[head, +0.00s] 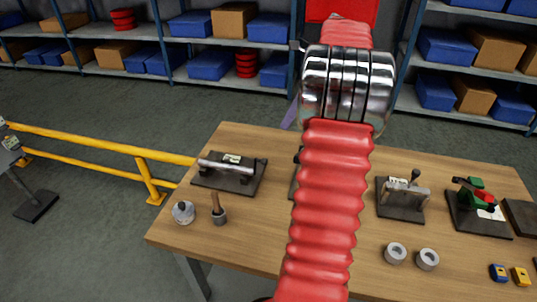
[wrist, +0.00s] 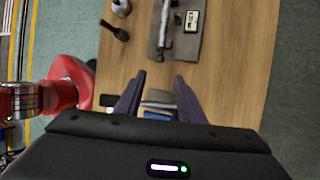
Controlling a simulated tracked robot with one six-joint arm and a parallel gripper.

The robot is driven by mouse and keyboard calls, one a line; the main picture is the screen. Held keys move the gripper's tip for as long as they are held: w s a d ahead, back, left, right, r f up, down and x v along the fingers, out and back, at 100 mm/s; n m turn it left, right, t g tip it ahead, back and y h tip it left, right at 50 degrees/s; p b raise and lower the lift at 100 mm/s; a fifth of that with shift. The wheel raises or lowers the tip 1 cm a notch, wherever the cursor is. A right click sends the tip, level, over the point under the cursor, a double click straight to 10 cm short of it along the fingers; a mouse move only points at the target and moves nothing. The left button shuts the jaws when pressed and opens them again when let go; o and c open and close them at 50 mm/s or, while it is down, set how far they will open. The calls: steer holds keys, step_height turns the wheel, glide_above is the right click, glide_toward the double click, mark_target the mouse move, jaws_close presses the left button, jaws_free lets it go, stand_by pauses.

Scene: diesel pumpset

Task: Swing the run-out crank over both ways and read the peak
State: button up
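A dark plate (head: 222,183) at the left of the table carries a silver bar or shaft (head: 226,168) with a dark upright piece at its right end. A small pale label or readout (head: 232,158) is beside the bar. I cannot tell for sure that this is the run-out crank. In the wrist view the plate (wrist: 157,50), bar (wrist: 164,38) and readout (wrist: 191,21) lie beyond my fingertips. My gripper (wrist: 160,76) is open, with nothing held between its two purple-dark fingers. In the head view my arm hides part of the table's middle.
A short-handled tool (head: 218,213) and a round grey piece (head: 183,212) stand at the front left. Right of my arm are a lever fixture (head: 403,197), two grey rings, and a green-and-red device (head: 482,198). A yellow rail (head: 90,140) runs at left; shelves stand behind.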

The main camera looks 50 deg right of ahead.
steer(key=x, duration=1.3)
steer(key=shift+a+f, duration=0.2)
steer(key=shift+f, duration=0.15)
steer(key=shift+c, duration=0.5)
jaws_close()
